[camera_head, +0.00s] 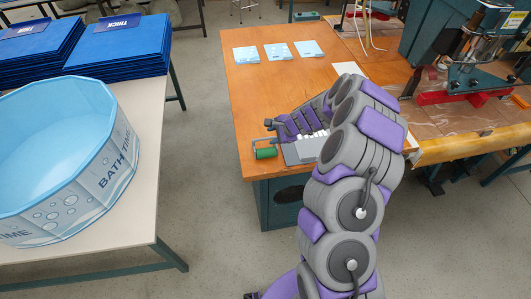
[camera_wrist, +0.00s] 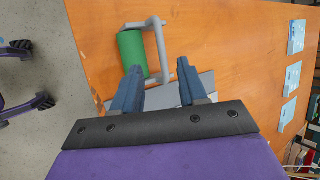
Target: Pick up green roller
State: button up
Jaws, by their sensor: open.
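The green roller (camera_head: 266,153) lies at the front left edge of the wooden table (camera_head: 246,85). In the wrist view the green roller (camera_wrist: 133,54) is ahead of my gripper, a little left of centre, with its grey handle frame beside it. My gripper (camera_wrist: 160,72) is open with nothing between its two blue-grey fingers. The fingertips point toward the roller's handle; whether they touch it I cannot tell. In the head view my gripper (camera_head: 270,125) is over the table just behind the roller, partly hidden by my arm.
A grey tray-like object (camera_head: 299,152) lies right of the roller. Several light blue sheets (camera_head: 278,51) lie at the table's back. A red-based machine (camera_head: 465,95) stands at right. A pale table at left holds a blue "Bath Time" tub (camera_head: 70,150) and blue stacks (camera_head: 118,45).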

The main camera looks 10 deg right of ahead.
aim_at(266, 138)
jog(key=x, duration=0.2)
jog(key=shift+w+a+f, duration=0.15)
jog(key=shift+w+f, duration=0.05)
jog(key=shift+w, duration=0.05)
jog(key=shift+d+b+x, duration=0.1)
jog(key=shift+b+x, duration=0.5)
jog(key=shift+x, duration=0.75)
jog(key=shift+d+b+x, duration=0.15)
jog(key=shift+b+x, duration=0.45)
jog(key=shift+x, duration=0.7)
jog(key=shift+w, duration=0.1)
grip_shut()
